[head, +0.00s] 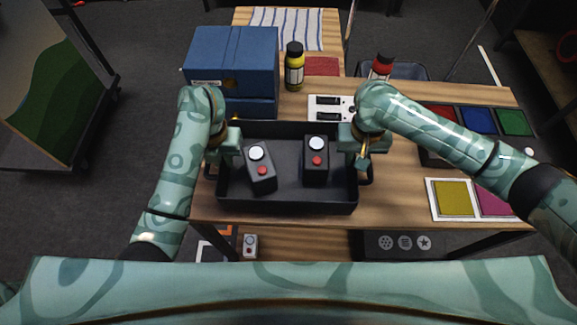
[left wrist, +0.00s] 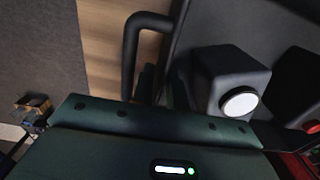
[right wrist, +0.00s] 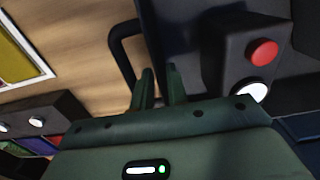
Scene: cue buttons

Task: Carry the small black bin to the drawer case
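The small black bin (head: 285,208) sits near the front of the wooden table and carries two dark button boxes, a left one (head: 262,181) and a right one (head: 316,172), each with a white and a red button. My left gripper (head: 229,156) is at the bin's left side, its fingers close together at the wall; the bin's handle shows in the left wrist view (left wrist: 131,50). My right gripper (right wrist: 161,82) has its fingers close together across the right wall, beside the handle (right wrist: 116,55). A blue case (head: 232,62) stands behind; I cannot tell whether it is the drawer case.
A yellow bottle (head: 294,68) and a white switch panel (head: 329,106) stand behind the bin. Coloured panels (head: 478,121) and a yellow and magenta card (head: 453,198) lie at right. A dark front with icons (head: 404,244) is below the table edge.

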